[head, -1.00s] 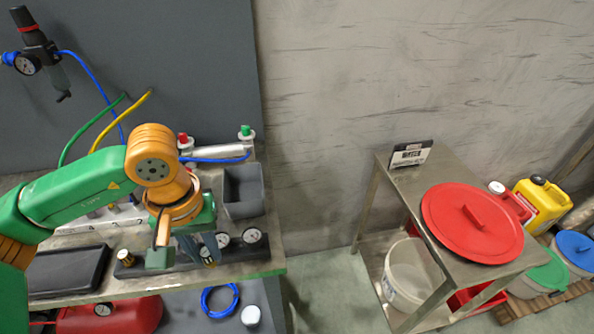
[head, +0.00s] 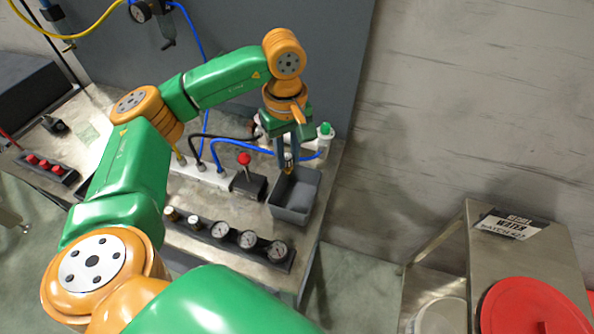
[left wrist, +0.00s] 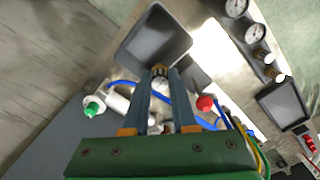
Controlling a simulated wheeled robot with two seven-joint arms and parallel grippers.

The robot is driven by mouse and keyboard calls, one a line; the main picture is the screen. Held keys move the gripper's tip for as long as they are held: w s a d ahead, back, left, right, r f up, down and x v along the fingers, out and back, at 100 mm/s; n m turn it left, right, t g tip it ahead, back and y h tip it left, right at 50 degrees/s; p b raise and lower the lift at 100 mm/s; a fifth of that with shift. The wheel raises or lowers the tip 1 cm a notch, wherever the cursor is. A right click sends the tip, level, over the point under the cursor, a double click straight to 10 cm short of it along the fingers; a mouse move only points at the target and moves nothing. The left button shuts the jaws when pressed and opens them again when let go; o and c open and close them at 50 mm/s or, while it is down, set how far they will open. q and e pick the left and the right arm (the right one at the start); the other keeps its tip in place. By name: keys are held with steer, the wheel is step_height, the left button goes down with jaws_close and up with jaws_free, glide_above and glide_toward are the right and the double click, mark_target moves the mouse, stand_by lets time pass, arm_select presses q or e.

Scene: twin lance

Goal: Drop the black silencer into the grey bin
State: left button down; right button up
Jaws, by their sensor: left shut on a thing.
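My left gripper (left wrist: 160,78) is shut on a small dark piece with brass colour, the silencer (left wrist: 160,70). In the head view the left gripper (head: 288,153) points down at the back left part of the grey bin (head: 294,214). The silencer (head: 288,166) shows just below the fingertips there, overlapping the bin's rim in the picture; its exact height is hard to tell. In the left wrist view the open bin (left wrist: 155,42) lies just beyond the fingertips and looks empty. My right gripper is not in view.
A gauge rail (head: 232,238) with several dials lies left of the bin. A black box with a red knob (head: 248,183) stands close on the bin's left. Blue hoses and a green-capped cylinder (head: 325,132) are behind. A steel cart with a red lid (head: 535,308) is at right.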

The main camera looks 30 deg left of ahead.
arm_select(q)
steer(key=shift+w+f, duration=0.2)
steer(key=shift+f, duration=0.75)
steer(key=shift+w+a+f, duration=0.1)
steer(key=shift+w+f, duration=0.05)
steer(key=shift+w, duration=0.05)
steer(key=c, duration=0.6)
jaws_free()
steer(key=shift+s+r, duration=0.2)
steer(key=shift+c, duration=0.2)
steer(key=shift+w, duration=0.1)
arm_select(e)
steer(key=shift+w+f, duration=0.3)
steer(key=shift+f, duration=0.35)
arm_select(q)
steer(key=shift+w+r+b, duration=0.1)
steer(key=shift+r+b, duration=0.2)
steer(key=shift+b, duration=0.05)
step_height(320, 180, up, 7)
steer(key=shift+f, duration=0.2)
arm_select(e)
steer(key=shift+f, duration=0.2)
